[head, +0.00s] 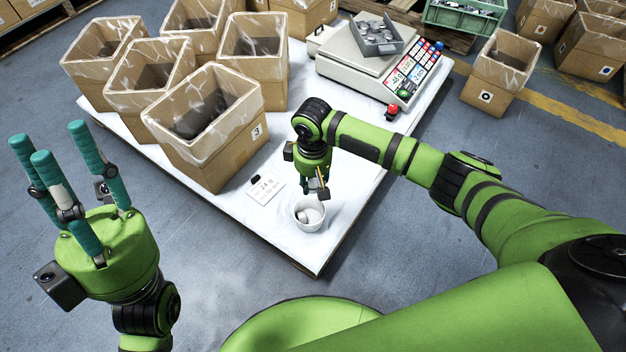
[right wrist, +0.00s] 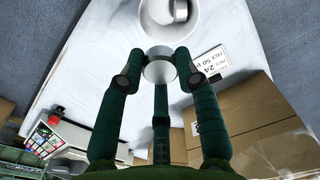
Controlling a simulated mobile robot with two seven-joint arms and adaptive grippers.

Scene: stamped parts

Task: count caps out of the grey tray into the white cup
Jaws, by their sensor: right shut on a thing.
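My right gripper (head: 316,188) is just above the white cup (head: 299,222), its fingers pointing down. The right wrist view shows its fingers shut on a round metal cap (right wrist: 159,72). The white cup (right wrist: 205,40) appears there beyond the fingertips, with at least one cap (right wrist: 181,11) inside. In the head view a cap (head: 314,215) also shows in the cup. The grey tray (head: 398,47) sits on the scale at the back, with several grey caps (head: 372,30) in it. My left gripper (head: 72,150) is raised at the left, fingers spread, open and empty.
The scale (head: 365,70) has a coloured keypad, with a red button (head: 392,110) in front. A printed card (head: 266,190) lies left of the cup. Several lined cardboard boxes (head: 215,145) crowd the table's left side. The white tabletop (head: 345,180) is clear right of the cup.

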